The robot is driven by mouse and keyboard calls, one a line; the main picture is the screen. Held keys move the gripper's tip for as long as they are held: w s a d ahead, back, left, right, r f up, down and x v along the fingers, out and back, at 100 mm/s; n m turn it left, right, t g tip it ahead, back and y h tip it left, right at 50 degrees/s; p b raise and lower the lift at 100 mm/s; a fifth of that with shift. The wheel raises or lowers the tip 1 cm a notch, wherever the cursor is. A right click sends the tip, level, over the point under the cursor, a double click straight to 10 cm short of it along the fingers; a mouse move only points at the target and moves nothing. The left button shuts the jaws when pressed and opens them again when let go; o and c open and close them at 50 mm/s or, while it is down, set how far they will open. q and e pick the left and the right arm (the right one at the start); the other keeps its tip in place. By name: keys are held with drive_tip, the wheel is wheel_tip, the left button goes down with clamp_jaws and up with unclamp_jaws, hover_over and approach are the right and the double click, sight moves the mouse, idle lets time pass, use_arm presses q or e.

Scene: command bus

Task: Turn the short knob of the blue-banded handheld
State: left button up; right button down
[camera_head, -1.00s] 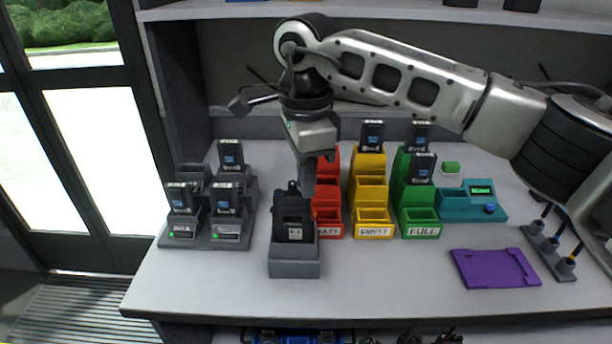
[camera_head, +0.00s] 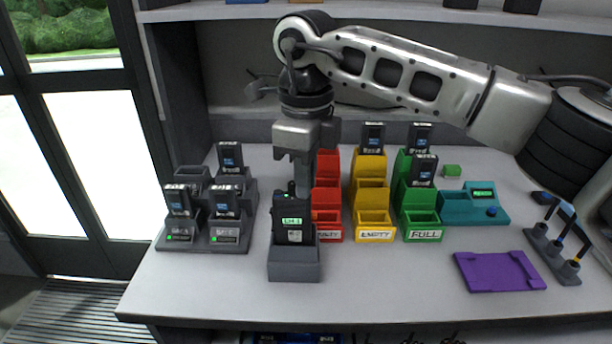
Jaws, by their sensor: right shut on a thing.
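A black handheld (camera_head: 294,219) stands upright in a grey holder (camera_head: 295,267) near the front middle of the table. Its small screen is lit green. I cannot make out a blue band on it. My right gripper (camera_head: 303,190) points down from above, with its fingertips at the top of the handheld. It is shut on the short knob there, and the fingers hide most of that knob. A small dark stub shows on the handheld's top, just left of the fingers. My left gripper is not in view.
Grey chargers (camera_head: 240,242) with batteries stand at left. Red (camera_head: 328,232), yellow (camera_head: 374,222) and green (camera_head: 421,219) bins stand right of the handheld. A teal device (camera_head: 458,208), a purple tray (camera_head: 498,271) and an antenna rack (camera_head: 552,254) are farther right. The front table strip is clear.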

idle(0.4)
drive_tip(key=c, duration=1.4)
unclamp_jaws()
drive_tip(key=shift+c, duration=0.2)
drive_tip(key=shift+r, duration=0.1)
wheel_tip(320, 180, up, 16)
drive_tip(key=p, duration=0.1)
